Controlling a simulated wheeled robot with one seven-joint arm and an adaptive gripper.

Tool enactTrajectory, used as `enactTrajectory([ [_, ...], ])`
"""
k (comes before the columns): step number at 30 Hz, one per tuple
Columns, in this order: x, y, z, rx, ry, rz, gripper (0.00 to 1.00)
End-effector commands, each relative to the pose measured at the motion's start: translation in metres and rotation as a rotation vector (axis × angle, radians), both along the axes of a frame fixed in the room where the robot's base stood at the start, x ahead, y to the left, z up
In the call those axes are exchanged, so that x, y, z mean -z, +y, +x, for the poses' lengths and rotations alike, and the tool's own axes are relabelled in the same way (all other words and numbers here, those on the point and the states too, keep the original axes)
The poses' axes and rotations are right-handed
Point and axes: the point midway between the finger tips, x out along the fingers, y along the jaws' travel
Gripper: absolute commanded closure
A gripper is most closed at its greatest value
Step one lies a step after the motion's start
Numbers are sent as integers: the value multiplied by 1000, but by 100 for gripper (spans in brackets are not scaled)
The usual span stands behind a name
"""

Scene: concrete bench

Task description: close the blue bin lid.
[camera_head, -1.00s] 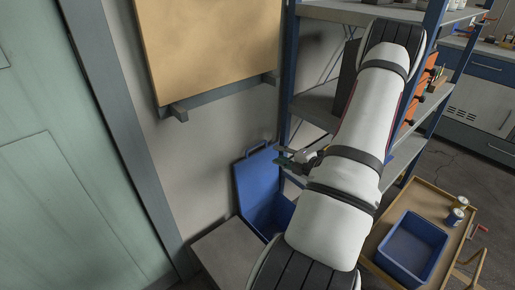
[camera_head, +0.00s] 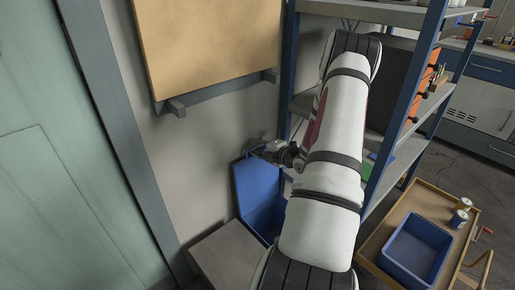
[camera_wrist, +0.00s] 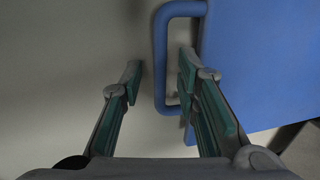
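The blue bin lid (camera_head: 257,187) stands raised, close to the wall behind the blue bin (camera_head: 274,231). In the wrist view the lid (camera_wrist: 262,65) fills the right side, with its blue loop handle (camera_wrist: 160,62) at its left edge. My gripper (camera_head: 258,149) is at the top of the lid, where it partly hides the handle in the head view. In the wrist view my gripper (camera_wrist: 160,68) is open. The handle's outer bar runs between the two fingers, and the right finger overlaps the loop's opening. I cannot tell whether either finger touches the handle.
A grey box-like block (camera_head: 228,256) stands left of the bin. A blue-framed shelf unit (camera_head: 403,110) rises close on the right, beside my arm. A wooden cart (camera_head: 449,207) holds a blue tub (camera_head: 416,249) and cans. A tan board (camera_head: 210,45) hangs on the wall above.

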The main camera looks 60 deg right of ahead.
Motion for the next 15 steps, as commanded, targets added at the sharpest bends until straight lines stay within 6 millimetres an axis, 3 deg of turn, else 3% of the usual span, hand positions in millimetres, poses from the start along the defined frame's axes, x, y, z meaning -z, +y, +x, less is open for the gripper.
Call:
enactTrajectory([
  [3, 0, 0, 0, 0, 0, 0, 71],
  [7, 0, 0, 0, 0, 0, 0, 98],
  [8, 0, 0, 0, 0, 0, 0, 100],
  [15, 0, 0, -1, 0, -1, 0, 100],
])
